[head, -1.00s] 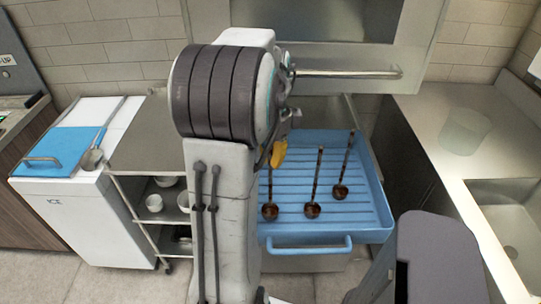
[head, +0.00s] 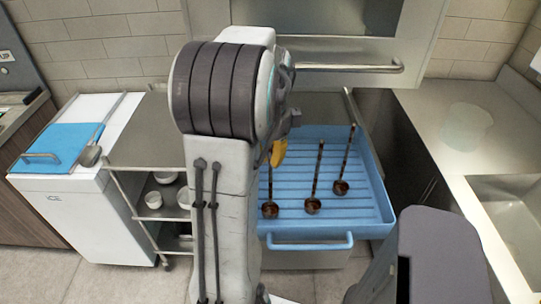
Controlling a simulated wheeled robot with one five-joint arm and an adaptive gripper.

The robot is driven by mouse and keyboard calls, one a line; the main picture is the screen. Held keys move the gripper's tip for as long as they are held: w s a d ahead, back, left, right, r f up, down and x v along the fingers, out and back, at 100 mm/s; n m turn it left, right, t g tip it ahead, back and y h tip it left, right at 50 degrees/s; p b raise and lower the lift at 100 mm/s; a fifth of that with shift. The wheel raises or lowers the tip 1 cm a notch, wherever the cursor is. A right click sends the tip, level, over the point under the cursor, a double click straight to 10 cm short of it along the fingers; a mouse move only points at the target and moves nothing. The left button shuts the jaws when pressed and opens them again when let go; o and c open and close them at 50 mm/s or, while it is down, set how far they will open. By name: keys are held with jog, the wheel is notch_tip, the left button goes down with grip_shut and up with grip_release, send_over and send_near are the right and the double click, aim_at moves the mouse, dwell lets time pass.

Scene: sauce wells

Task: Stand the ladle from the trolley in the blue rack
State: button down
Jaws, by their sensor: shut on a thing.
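The blue rack (head: 310,247) is a ridged tray with a front handle, right of my arm. Three dark ladles are in it, bowls low and handles up: a left ladle (head: 270,210), a middle ladle (head: 313,205) and a right ladle (head: 341,187). My gripper (head: 279,152) shows only partly beside my arm, as a yellow fingertip over the rack's left side. It is shut at the upper handle of the left ladle, whose grip is mostly hidden. I cannot tell whether that ladle's bowl touches the rack. The steel trolley (head: 150,150) stands left of my arm, partly hidden by it.
Small white bowls (head: 153,200) sit on the trolley's lower shelf. A white ice bin (head: 65,215) at the left carries a blue lid (head: 55,148) and a metal scoop (head: 90,155). A steel counter (head: 440,120) with a sink (head: 515,215) bounds the right.

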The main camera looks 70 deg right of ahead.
jog(key=c, duration=0.6)
grip_release()
dwell(0.3)
jog(key=shift+r+p, duration=3.1)
jog(key=shift+r, duration=0.4)
